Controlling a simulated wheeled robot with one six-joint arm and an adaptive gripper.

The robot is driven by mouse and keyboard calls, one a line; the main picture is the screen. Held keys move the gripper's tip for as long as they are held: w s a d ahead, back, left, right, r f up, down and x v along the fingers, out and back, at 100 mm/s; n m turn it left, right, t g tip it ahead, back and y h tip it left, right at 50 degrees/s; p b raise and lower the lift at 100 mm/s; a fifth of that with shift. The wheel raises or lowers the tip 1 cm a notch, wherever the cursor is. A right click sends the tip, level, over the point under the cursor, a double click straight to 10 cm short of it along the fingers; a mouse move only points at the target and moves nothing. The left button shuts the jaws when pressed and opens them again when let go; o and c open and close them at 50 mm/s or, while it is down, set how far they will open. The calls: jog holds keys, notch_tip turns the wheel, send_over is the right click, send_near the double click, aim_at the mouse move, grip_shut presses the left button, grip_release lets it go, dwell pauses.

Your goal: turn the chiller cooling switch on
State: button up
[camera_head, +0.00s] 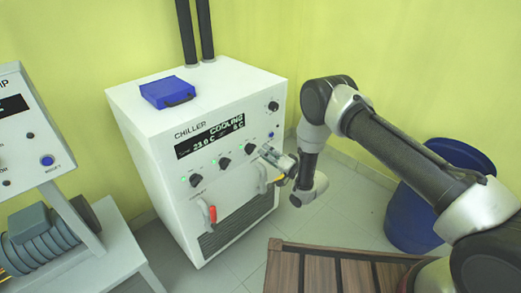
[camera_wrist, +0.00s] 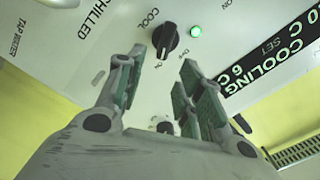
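The chiller (camera_head: 160,130) is a white cabinet; its dark display (camera_head: 210,136) reads COOLING. A black knob labelled COOL (camera_wrist: 166,43) is on its panel in the wrist view, with a lit green lamp (camera_wrist: 196,31) beside it. The knob's grip bar is slanted. My gripper (camera_wrist: 163,65) is open, its two fingers apart, with the knob beyond and between the fingertips; I see no clear contact. In the head view my gripper (camera_head: 268,156) is at the right of the chiller's front, near the rightmost knob of the row (camera_head: 250,148).
A red-handled tap (camera_head: 211,214) projects below. A blue box (camera_head: 167,92) lies on the chiller. A blue barrel (camera_head: 412,215) and a slatted wooden top (camera_head: 330,268) are at right. Another instrument (camera_head: 35,130) stands left.

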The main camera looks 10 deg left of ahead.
jog(key=v, duration=0.6)
jog(key=shift+s+d, duration=0.15)
jog(key=shift+d, duration=0.05)
jog(key=s+d+f+n+g+h, duration=0.2)
jog(key=f+h, duration=0.1)
jog(key=f, duration=0.4)
jog(key=s+d+f+n+g+h, duration=0.1)
jog(key=s+d+f+g+h, duration=0.15)
jog(key=f, duration=0.45)
jog(key=s+d+n+g+h, duration=0.2)
jog(key=d+h, duration=0.2)
jog(key=d, duration=0.2)
jog(key=s+d+r+g+h, duration=0.3)
jog(key=s+d+r+h, duration=0.1)
jog(key=d+r, duration=0.75)
jog(key=s+d+r+m+t, duration=0.1)
jog(key=s+d+r, duration=0.5)
jog(key=r, duration=0.9)
jog(key=s+d+r+m+t, duration=0.1)
jog(key=s+d+r, duration=0.5)
jog(key=s+r, duration=0.4)
jog(key=s+d+r+m+t, duration=0.1)
jog(key=s+d+r, duration=0.5)
jog(key=r, duration=1.4)
jog(key=s, duration=0.2)
jog(key=shift+s+d+r+h, duration=0.25)
jog(key=shift+s+d+h, duration=0.1)
jog(key=shift+s, duration=0.05)
